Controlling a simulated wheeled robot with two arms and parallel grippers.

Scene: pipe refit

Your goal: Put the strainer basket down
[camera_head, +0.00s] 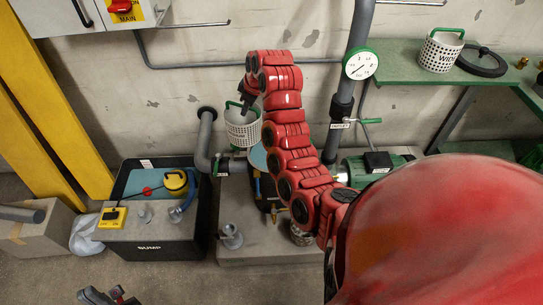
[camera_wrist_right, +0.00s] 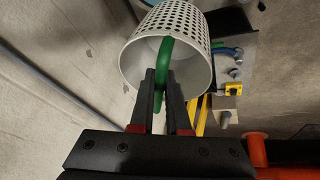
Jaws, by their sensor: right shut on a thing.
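A white perforated strainer basket (camera_head: 242,130) with a green handle hangs in front of the back wall, to the right of the sump tank. My right gripper (camera_head: 249,98) is above it, shut on the green handle. In the right wrist view the fingers (camera_wrist_right: 161,88) close on the handle (camera_wrist_right: 166,58), and the basket (camera_wrist_right: 190,22) appears tilted beyond them. What lies directly under the basket is partly hidden. My left gripper (camera_head: 108,297) is at the bottom left edge, partly cut off, away from the basket; its jaw state is unclear.
A grey pipe (camera_head: 205,140) and a gauge (camera_head: 360,64) stand near my right arm.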

